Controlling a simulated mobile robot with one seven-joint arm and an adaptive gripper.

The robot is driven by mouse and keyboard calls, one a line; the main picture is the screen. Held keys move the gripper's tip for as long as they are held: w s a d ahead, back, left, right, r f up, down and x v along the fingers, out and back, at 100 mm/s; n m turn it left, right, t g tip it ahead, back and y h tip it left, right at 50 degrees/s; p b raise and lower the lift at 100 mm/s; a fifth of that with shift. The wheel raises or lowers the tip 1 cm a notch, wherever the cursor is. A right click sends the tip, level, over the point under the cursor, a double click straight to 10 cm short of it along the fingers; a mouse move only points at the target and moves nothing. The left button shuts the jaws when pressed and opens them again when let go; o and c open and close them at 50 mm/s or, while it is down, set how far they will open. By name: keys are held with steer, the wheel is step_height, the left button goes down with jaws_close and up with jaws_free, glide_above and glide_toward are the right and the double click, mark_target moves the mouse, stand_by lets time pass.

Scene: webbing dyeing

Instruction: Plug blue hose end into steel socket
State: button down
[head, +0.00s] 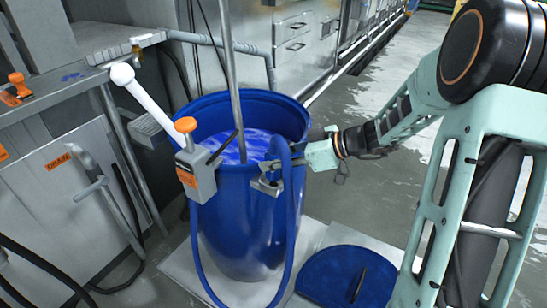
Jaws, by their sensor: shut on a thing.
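The blue hose (290,210) hangs in a loop down the front of the blue barrel and arches up over its right rim. My gripper (296,156) is at the barrel's right rim, shut on the hose near the top of its arch. The hose's end is hard to make out behind the fingers and rim. A small grey metal fitting (267,185) sits on the front rim, just below and left of my gripper; it may be the steel socket, but its opening is not clear.
The blue barrel (245,225) holds blue liquid (235,148) with a steel pipe (231,75) standing in it. A grey box with an orange knob (186,125) and white-handled lever is on the left rim. A blue lid (348,277) lies at right.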

steer(key=shift+f+b, duration=1.15)
steer(key=shift+b, duration=0.65)
steer(key=c, duration=1.4)
jaws_free()
steer(key=shift+c, duration=0.2)
